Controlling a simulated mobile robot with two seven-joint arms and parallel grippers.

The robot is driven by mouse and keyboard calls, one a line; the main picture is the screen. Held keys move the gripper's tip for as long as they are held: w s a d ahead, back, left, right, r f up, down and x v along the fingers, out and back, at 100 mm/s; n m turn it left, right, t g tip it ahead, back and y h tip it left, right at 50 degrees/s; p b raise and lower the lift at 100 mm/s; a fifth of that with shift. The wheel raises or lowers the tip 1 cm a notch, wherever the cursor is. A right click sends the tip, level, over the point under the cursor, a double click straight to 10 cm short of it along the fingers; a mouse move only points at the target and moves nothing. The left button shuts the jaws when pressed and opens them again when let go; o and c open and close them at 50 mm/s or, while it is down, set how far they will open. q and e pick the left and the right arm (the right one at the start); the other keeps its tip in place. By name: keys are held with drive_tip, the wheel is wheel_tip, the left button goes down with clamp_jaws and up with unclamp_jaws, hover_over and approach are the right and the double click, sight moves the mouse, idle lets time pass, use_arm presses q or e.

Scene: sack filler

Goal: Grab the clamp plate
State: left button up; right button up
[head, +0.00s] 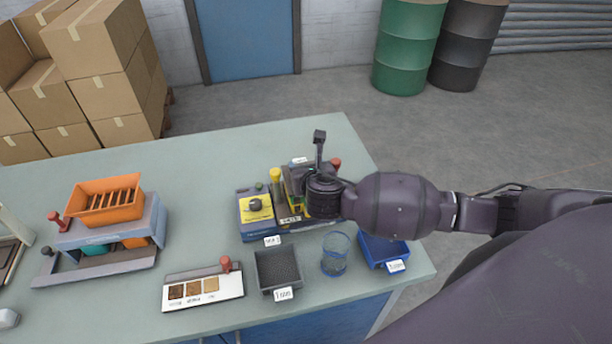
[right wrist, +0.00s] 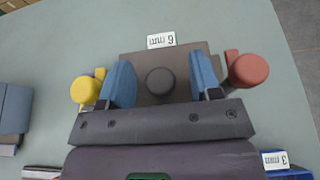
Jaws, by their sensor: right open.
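A brown-grey plate with a round dark knob (right wrist: 160,81), which looks like the clamp plate (right wrist: 146,60), lies below my right gripper in the right wrist view. My right gripper (right wrist: 162,84) is open. Its two blue fingers stand left and right of the knob, with a gap on each side. A yellow knob (right wrist: 85,91) is outside the left finger and a red knob (right wrist: 248,70) outside the right finger. In the head view my right gripper (head: 322,192) covers most of the plate, and its fingertips are hidden. My left gripper is not in view.
A yellow-topped unit (head: 256,206) stands left of the gripper. A black tray (head: 278,270), a glass beaker (head: 335,253) and a blue tray (head: 383,252) stand in front. A sample board (head: 203,290) and an orange hopper (head: 105,201) are farther left. The table's (head: 215,160) back is clear.

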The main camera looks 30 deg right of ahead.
clamp_jaws()
idle(0.3)
